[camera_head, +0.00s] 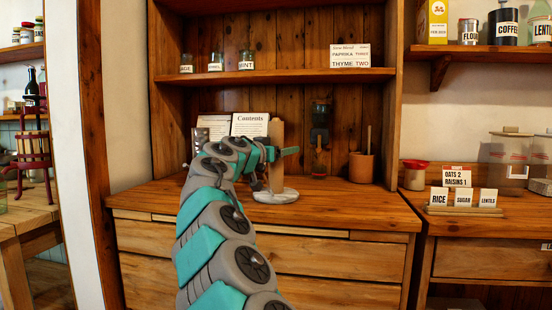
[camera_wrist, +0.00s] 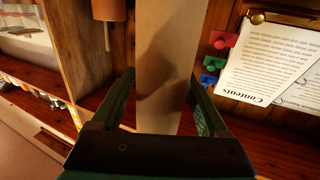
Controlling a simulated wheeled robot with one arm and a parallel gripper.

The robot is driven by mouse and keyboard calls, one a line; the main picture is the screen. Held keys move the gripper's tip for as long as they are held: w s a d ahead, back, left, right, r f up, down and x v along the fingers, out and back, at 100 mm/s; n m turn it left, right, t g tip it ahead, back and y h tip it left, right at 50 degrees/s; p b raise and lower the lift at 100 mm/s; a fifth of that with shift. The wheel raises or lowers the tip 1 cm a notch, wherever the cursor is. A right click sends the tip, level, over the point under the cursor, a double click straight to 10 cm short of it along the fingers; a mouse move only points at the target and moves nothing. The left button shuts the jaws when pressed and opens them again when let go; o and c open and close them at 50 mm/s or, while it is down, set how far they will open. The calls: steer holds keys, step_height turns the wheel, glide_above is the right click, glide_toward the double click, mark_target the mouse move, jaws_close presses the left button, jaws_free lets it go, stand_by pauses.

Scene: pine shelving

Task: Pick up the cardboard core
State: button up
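The cardboard core (camera_head: 277,133) is a tan upright tube on a round white base (camera_head: 276,196) on the wooden counter. In the wrist view the core (camera_wrist: 163,50) runs down the middle, between the two green fingers of my gripper (camera_wrist: 163,75). Strips of space show between the fingers and the core, so the gripper looks open around it. In the head view my gripper (camera_head: 284,152) is at the core's mid-height, with a fingertip showing to its right. The core's lower end is hidden by the gripper in the wrist view.
A "Contents" card (camera_head: 250,124) stands behind the core on the left. A dark grinder (camera_head: 320,125) is on the back wall, and a terracotta pot (camera_head: 362,167) stands to the right. A shelf (camera_head: 290,76) with jars is above. The counter's front right is clear.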

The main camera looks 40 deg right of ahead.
jaws_close()
stand_by(0.4)
